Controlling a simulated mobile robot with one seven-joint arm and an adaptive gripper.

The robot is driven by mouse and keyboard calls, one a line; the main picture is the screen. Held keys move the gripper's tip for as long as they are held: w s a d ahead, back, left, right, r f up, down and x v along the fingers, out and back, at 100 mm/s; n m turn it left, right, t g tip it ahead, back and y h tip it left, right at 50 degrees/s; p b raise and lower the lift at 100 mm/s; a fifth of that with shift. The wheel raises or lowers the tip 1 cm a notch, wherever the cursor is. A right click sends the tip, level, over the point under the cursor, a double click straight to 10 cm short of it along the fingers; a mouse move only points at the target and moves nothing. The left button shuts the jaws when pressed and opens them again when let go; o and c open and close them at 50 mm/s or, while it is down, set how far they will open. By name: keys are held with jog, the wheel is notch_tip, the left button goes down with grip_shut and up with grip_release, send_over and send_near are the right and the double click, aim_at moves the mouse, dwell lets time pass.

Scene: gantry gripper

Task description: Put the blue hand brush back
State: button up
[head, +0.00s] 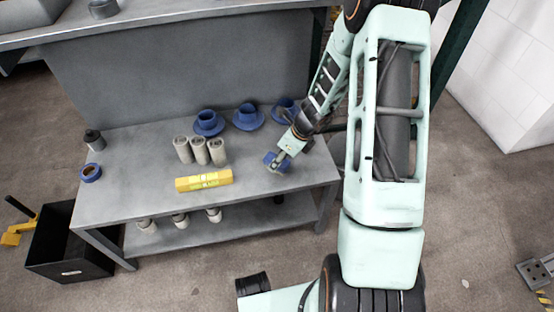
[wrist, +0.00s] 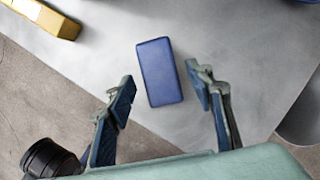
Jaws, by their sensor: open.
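The blue hand brush (wrist: 160,72) appears in the wrist view as a plain blue block lying on the grey bench top, near its edge. My gripper (wrist: 159,73) is open, with one blue-padded finger on each side of the block and gaps on both sides. Its height above the block is hard to tell. In the head view my gripper (head: 278,162) is over the front right part of the bench top; the blue there is small, and I cannot separate brush from finger pads.
A yellow block (head: 204,180) lies left of my gripper on the bench (head: 130,190). Several grey cylinders (head: 200,151) stand behind it. Blue flanged parts (head: 208,123) line the back. A blue ring (head: 91,172) and dark bottle (head: 94,140) are at left. A black bin (head: 75,250) stands on the floor.

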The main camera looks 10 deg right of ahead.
jog(key=p+v, duration=0.2)
jog(key=v, duration=0.6)
jog(key=shift+r+p, duration=0.35)
jog(key=shift+p, duration=0.05)
